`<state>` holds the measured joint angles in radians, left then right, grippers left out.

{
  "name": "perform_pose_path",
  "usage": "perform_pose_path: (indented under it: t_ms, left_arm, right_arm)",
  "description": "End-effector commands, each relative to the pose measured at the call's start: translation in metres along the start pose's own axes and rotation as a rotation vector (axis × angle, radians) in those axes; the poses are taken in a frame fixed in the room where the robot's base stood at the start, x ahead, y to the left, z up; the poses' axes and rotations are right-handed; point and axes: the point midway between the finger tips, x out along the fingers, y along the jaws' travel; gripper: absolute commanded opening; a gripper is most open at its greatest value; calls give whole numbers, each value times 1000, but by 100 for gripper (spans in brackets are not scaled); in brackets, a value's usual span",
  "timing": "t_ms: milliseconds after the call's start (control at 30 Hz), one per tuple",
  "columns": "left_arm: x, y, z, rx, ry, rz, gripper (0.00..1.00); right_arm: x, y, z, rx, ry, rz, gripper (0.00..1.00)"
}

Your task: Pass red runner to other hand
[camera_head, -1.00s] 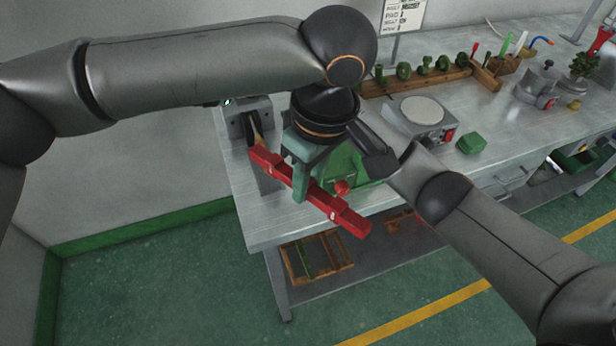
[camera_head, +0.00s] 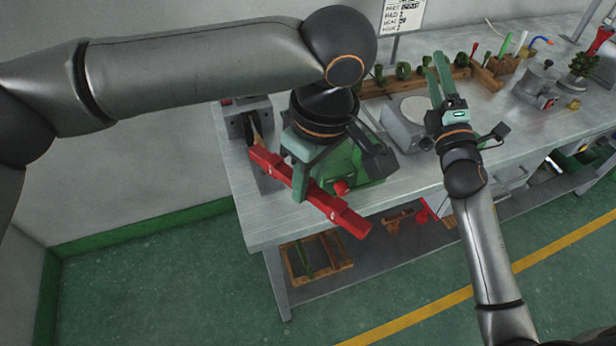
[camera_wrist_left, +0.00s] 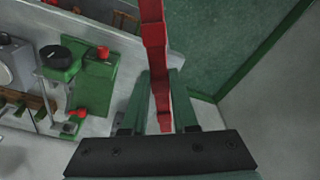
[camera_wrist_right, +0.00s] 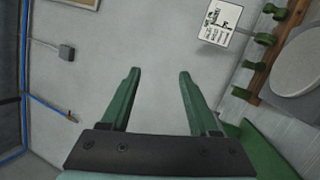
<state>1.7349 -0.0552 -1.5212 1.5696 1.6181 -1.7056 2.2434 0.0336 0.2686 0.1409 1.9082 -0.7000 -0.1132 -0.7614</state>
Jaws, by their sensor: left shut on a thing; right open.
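The red runner (camera_head: 332,206) is a long red bar with stepped ends. It slants from upper left to lower right in the head view, in front of the bench's left end. My left gripper (camera_head: 299,186) is shut on it near its middle and points down. In the left wrist view the runner (camera_wrist_left: 155,45) passes between the two green fingers (camera_wrist_left: 161,105) and stretches away from them. My right gripper (camera_head: 438,70) is open and empty, above the bench to the right of the runner, fingers pointing to the back. In the right wrist view its fingers (camera_wrist_right: 158,80) stand apart with nothing between.
A green machine (camera_head: 368,165) with a red knob stands on the bench just behind the runner. A grey unit with a round plate (camera_head: 413,108) is near my right gripper. A wooden rack (camera_head: 425,82) of green pieces lies at the back. The floor in front is clear.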

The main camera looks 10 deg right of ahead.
Motion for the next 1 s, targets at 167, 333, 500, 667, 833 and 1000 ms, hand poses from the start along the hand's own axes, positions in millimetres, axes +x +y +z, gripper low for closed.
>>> perform_pose_path:
  t_ms: [167, 333, 500, 667, 833, 1000]
  left_arm:
    - [0, 0, 0, 0, 0, 0, 0]
    - [0, 0, 0, 0, 0, 0, 0]
    - [0, 0, 0, 0, 0, 0, 0]
    - [0, 0, 0, 0, 0, 0, 0]
    - [0, 0, 0, 0, 0, 0, 0]
    - [0, 0, 0, 0, 0, 0, 0]
  right_arm:
    - [-47, -34, 82, 120, -212, -146, 62]
    - [-108, -94, 95, 372, -326, -332, 62]
    - [-157, -154, 40, 632, -314, -512, 62]
    - [-208, -196, -19, 857, -310, -678, 62]
    - [-271, -225, -82, 1092, -338, -857, 62]
    - [-332, -238, -136, 1296, -394, -1019, 62]
